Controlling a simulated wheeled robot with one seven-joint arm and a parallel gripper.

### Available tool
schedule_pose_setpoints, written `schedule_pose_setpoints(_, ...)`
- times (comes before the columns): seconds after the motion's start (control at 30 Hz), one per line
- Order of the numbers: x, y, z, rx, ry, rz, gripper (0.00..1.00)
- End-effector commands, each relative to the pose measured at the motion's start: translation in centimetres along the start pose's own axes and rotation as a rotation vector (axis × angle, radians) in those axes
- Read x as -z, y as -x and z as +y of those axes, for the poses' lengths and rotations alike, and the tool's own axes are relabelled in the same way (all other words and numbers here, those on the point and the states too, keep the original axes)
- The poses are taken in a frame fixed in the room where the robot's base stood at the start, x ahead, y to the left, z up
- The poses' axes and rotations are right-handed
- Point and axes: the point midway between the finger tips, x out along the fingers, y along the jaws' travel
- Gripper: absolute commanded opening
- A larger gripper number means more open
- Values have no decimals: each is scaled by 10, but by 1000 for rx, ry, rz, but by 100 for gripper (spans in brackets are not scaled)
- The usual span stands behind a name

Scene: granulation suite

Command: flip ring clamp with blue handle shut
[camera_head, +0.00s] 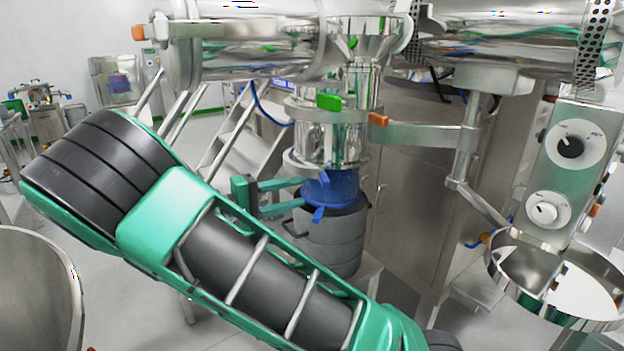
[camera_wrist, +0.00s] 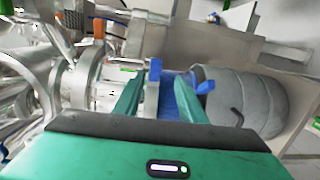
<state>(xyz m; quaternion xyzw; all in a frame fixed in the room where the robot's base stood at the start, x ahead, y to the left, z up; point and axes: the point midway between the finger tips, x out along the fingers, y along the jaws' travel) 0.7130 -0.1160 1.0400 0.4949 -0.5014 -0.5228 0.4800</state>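A metal ring clamp (camera_wrist: 151,98) sits around the pipe outlet, also seen in the head view (camera_head: 312,163). In the wrist view a blue handle (camera_wrist: 155,68) stands out from the ring's edge. A second blue tab (camera_wrist: 204,87) sticks out beside the blue sleeve (camera_wrist: 180,97), near the drum; it shows in the head view (camera_head: 318,214). I cannot tell how far the clamp is closed. My gripper (camera_head: 300,196) is open, its two green fingers apart at the left side of the sleeve, just below the ring. Nothing is visibly held; contact is unclear.
A grey drum (camera_head: 332,243) stands under the sleeve. Above are a green handle (camera_head: 328,102) and an orange handle (camera_head: 378,120) on other fittings. A control panel (camera_head: 570,165) and a steel bowl (camera_head: 560,285) are at right. Stairs (camera_head: 235,140) stand behind; floor shows at left.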

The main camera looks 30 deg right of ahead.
Motion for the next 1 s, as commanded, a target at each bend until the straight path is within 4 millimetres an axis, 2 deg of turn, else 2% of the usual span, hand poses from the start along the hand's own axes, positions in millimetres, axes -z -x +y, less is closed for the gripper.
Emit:
schedule_pose_setpoints(0.1, 2, 10, 4, -34, -4, 16, 38)
schedule_pose_setpoints(0.23, 3, 4, 5, -40, -5, 19, 38)
schedule_pose_setpoints(0.7, 5, -67, 7, -37, -5, 25, 38)
schedule_pose_setpoints(1.0, 6, -88, 8, -37, -5, 28, 38)
